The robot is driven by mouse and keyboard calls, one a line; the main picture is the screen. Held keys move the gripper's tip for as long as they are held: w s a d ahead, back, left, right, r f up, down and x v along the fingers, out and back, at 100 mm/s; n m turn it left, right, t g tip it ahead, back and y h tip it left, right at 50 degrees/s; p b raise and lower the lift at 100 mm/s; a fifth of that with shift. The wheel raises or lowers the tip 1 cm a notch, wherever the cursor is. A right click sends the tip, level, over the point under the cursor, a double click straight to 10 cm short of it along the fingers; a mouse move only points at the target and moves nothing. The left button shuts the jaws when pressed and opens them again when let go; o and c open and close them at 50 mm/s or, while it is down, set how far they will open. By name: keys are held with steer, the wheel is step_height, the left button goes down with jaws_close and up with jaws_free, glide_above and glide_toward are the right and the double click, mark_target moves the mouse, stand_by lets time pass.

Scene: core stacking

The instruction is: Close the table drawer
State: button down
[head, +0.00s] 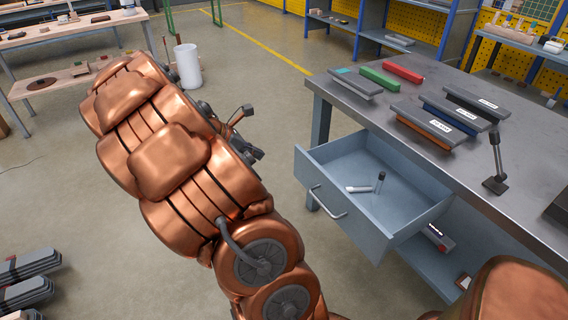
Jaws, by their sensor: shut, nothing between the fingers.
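The table drawer (345,205) is pulled well out from under the grey metal workbench (450,165). It is light blue-grey, with a silver handle (328,203) on its front panel. A small white object (358,189) and a dark upright cylinder (380,182) are inside it. My copper arm rises left of the drawer. Dark parts of my gripper (241,116) show past the arm's right edge, apart from the drawer, beyond and left of its front. The gripper is shut and empty, and mostly hidden by the arm.
On the bench are a red box (403,72), a green box (380,78), several grey labelled blocks and a small dark stand (496,170). A lower shelf (425,262) holds a small box. Open floor (270,95) lies between arm and bench. A white bin (187,66) stands behind.

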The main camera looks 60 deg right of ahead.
mark_target(296, 162)
steer(key=shift+s+d+r+b+x, duration=0.2)
steer(key=shift+d+r+x, duration=0.15)
steer(key=shift+x, duration=1.8)
steer(key=shift+s+d+r+b+x, duration=0.15)
steer(key=shift+d+r+x, duration=0.15)
steer(key=shift+x, duration=1.85)
steer(key=shift+s+d+r+b+x, duration=0.2)
steer(key=shift+r+x, duration=0.15)
steer(key=shift+x, duration=1.75)
steer(key=shift+d, duration=0.1)
